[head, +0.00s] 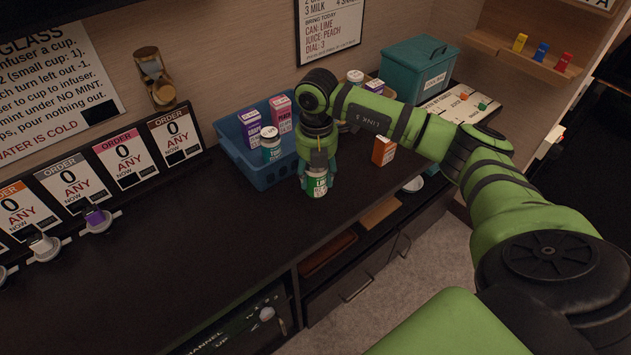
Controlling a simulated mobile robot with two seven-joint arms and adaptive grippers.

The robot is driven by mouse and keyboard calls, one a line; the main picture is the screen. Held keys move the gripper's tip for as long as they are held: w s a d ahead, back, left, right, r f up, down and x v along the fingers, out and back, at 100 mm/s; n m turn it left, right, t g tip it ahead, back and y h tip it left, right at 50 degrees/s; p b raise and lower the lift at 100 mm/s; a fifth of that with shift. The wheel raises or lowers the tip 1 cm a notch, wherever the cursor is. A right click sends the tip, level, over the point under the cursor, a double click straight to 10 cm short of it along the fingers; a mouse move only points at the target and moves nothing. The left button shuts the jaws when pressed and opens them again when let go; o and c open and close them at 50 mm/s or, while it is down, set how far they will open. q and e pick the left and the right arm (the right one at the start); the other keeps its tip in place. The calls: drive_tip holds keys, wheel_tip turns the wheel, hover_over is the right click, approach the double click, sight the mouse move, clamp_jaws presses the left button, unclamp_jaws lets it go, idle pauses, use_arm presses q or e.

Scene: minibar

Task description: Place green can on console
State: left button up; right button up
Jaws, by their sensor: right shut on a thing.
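My right gripper (318,168) points down and is shut on a green can (317,186) with a white label and a pale top. The can is upright at the front edge of the dark console top (215,235), just right of the blue crate (277,176). I cannot tell whether its base touches the surface. The gripper hides part of the can's upper body. My left gripper is out of view.
An orange carton (383,151) stands to the right. A teal box (416,68) is at the back. Order cards (121,159) line the wall at left. The middle of the console top is clear.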

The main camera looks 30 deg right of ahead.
sight(316, 185)
wheel_tip(316, 185, down, 3)
drive_tip(key=shift+f+p, duration=0.15)
drive_tip(key=shift+p, duration=0.3)
drive_tip(key=shift+f, duration=0.4)
drive_tip(key=shift+f, duration=0.1)
drive_tip(key=o, duration=1.3)
wheel_tip(316, 185, up, 12)
drive_tip(key=shift+r+b, duration=0.15)
drive_tip(key=shift+b, duration=0.85)
